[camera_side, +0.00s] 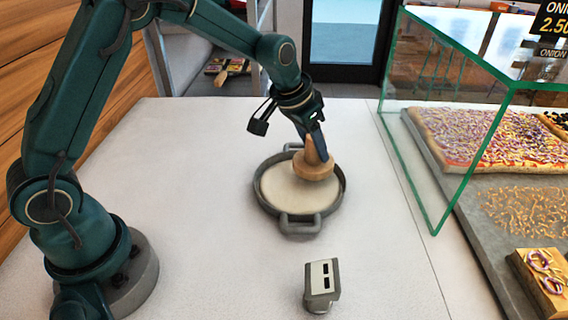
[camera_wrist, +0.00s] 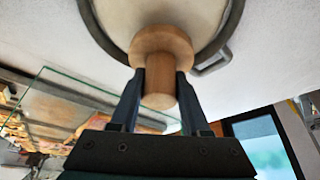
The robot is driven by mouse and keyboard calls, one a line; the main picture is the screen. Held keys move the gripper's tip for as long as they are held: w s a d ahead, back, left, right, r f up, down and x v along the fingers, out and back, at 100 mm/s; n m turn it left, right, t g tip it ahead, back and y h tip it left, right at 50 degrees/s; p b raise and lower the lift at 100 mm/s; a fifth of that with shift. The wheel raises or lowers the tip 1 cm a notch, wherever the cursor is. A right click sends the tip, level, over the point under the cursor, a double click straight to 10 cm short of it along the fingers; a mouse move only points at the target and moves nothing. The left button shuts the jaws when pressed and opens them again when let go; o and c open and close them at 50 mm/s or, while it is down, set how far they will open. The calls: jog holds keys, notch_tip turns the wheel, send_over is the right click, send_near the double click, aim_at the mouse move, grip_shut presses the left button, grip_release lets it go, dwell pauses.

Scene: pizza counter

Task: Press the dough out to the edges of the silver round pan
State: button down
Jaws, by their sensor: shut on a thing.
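The silver round pan (camera_side: 298,223) stands on the white counter, with a handle at its near side and one at its far side. Pale dough (camera_side: 283,190) lies flat in it and covers most of the floor that shows. My gripper (camera_side: 318,150) is shut on the handle of a wooden press (camera_side: 314,168). The press's round foot is over the right part of the dough, near the pan's rim. I cannot tell whether it touches the dough. In the wrist view, the fingers (camera_wrist: 158,88) sit on both sides of the wooden press (camera_wrist: 160,42).
A small grey device (camera_side: 321,284) stands on the counter in front of the pan. A glass guard (camera_side: 440,150) rises at the right, with topped pizza (camera_side: 490,135) and an onion slice (camera_side: 543,285) beyond. The counter left of the pan is clear.

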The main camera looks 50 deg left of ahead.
jog(key=shift+f, duration=0.35)
jog(key=shift+f, duration=0.1)
jog(key=shift+f, duration=0.5)
jog(key=shift+f, duration=0.25)
jog(key=shift+r, duration=3.85)
jog(key=shift+f, duration=0.1)
